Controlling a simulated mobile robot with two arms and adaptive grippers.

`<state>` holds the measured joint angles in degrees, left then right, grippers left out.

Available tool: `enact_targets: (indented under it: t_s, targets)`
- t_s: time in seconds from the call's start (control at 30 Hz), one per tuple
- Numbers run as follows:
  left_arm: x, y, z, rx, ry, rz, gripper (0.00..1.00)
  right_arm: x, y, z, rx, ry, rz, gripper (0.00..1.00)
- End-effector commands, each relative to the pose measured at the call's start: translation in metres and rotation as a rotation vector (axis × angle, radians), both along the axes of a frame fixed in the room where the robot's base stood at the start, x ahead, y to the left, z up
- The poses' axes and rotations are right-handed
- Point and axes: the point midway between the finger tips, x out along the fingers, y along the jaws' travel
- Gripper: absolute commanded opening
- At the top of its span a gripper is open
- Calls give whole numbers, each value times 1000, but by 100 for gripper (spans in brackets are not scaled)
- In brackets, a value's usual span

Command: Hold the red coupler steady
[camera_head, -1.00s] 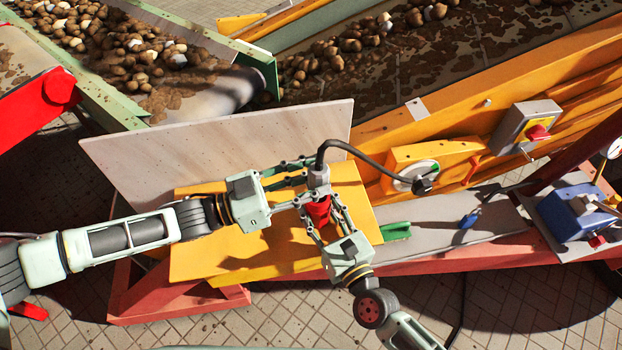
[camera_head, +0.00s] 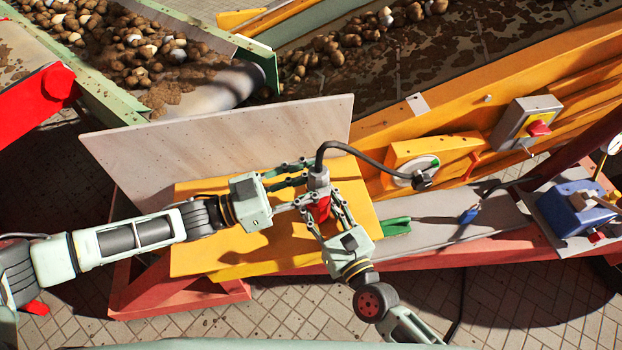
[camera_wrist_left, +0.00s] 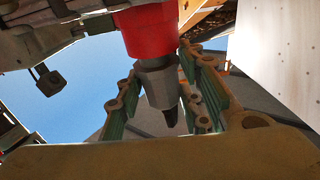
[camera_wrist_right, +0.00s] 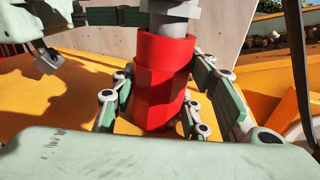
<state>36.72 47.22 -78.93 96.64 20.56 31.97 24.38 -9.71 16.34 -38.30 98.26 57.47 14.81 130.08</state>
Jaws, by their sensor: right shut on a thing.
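The red coupler (camera_head: 319,208) stands upright above the yellow table, under a grey cable plug (camera_head: 318,179). My right gripper (camera_head: 328,214) is shut on the red coupler. In the right wrist view the red coupler (camera_wrist_right: 158,85) sits between the fingers, with the grey plug (camera_wrist_right: 172,22) at its top. My left gripper (camera_head: 302,184) reaches in from the left at the plug's height. In the left wrist view its fingers stand apart on either side of the grey plug (camera_wrist_left: 158,82), with a gap on the left, and the red coupler (camera_wrist_left: 148,28) shows above.
A black cable (camera_head: 365,158) arches from the plug to a round socket (camera_head: 420,172) on the yellow machine. A pale board (camera_head: 215,150) stands behind the yellow table (camera_head: 200,258). A green clip (camera_head: 396,227) and a blue vise (camera_head: 570,208) lie to the right.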

Motion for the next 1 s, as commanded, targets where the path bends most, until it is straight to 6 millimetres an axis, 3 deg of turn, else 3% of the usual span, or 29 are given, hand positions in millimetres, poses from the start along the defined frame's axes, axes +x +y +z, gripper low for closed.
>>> enact_targets:
  t_s: [0.2,0.57,0.67,1.0]
  targets:
    - [0,1,-3,7,5,3,55,0,1,0,0,-1,1,11]
    - [-1,5,-4,7,5,4,55,0,0,0,0,-1,1,11]
    - [-5,17,-6,9,6,5,55,0,0,0,0,-1,1,11]
    - [-30,83,-12,10,7,6,55,0,0,0,0,0,1,11]
